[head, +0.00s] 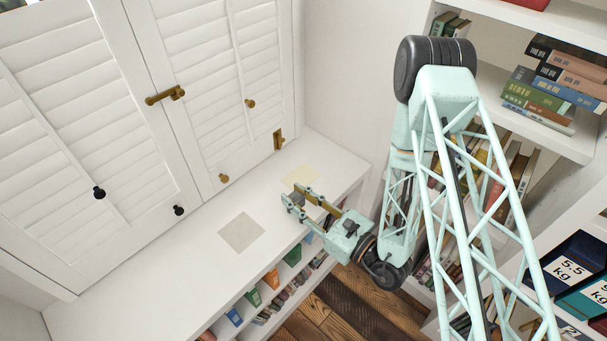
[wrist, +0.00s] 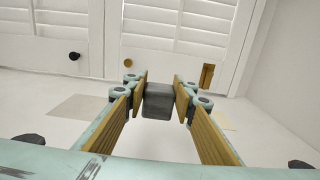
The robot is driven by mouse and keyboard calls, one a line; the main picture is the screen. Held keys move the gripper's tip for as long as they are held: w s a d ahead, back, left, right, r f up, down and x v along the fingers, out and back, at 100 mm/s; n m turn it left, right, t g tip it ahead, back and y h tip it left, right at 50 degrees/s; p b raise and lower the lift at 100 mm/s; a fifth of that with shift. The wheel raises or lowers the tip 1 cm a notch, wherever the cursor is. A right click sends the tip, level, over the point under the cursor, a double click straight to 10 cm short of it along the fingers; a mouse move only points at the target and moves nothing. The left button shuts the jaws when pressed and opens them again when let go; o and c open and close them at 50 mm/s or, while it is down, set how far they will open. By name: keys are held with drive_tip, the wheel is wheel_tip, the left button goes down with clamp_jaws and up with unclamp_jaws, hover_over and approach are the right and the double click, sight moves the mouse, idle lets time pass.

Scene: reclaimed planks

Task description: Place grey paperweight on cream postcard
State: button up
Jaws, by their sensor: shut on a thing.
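The grey paperweight (wrist: 158,102) is a dark grey block with rounded edges, held between my fingertips in the wrist view. My gripper (head: 299,196) is shut on it above the white counter; in the head view the block is hard to make out between the fingers. The cream postcard (head: 300,175) lies flat on the counter, just beyond my fingertips in the head view and partly covered by them. In the wrist view a bit of the cream postcard (wrist: 226,123) shows to the right of the right finger.
A greyish-beige card (head: 241,232) lies on the counter (head: 150,284) to the left of my gripper. White louvred shutters (head: 200,90) with knobs and latches stand behind the counter. Bookshelves (head: 550,135) rise at the right. The counter's left part is clear.

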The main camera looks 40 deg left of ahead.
drive_tip(key=shift+w, duration=0.1)
idle(0.4)
drive_tip(key=b, duration=0.3)
hover_over(301, 177)
drive_tip(key=shift+f, duration=0.7)
drive_tip(key=shift+f+b, duration=0.55)
drive_tip(key=shift+f, duration=1.2)
drive_tip(key=shift+f, duration=0.15)
drive_tip(key=o, duration=1)
drive_tip(key=shift+c, duration=0.2)
drive_tip(key=shift+s+d+p, duration=0.2)
drive_tip(key=shift+d+p, duration=0.15)
drive_tip(key=shift+d, duration=1.65)
drive_tip(key=shift+s+d+p, duration=0.25)
drive_tip(key=shift+d+p, duration=0.1)
drive_tip(key=shift+d, duration=1.65)
drive_tip(key=shift+s+d+p, duration=0.2)
drive_tip(key=shift+d+p, duration=0.15)
drive_tip(key=shift+d, duration=1.65)
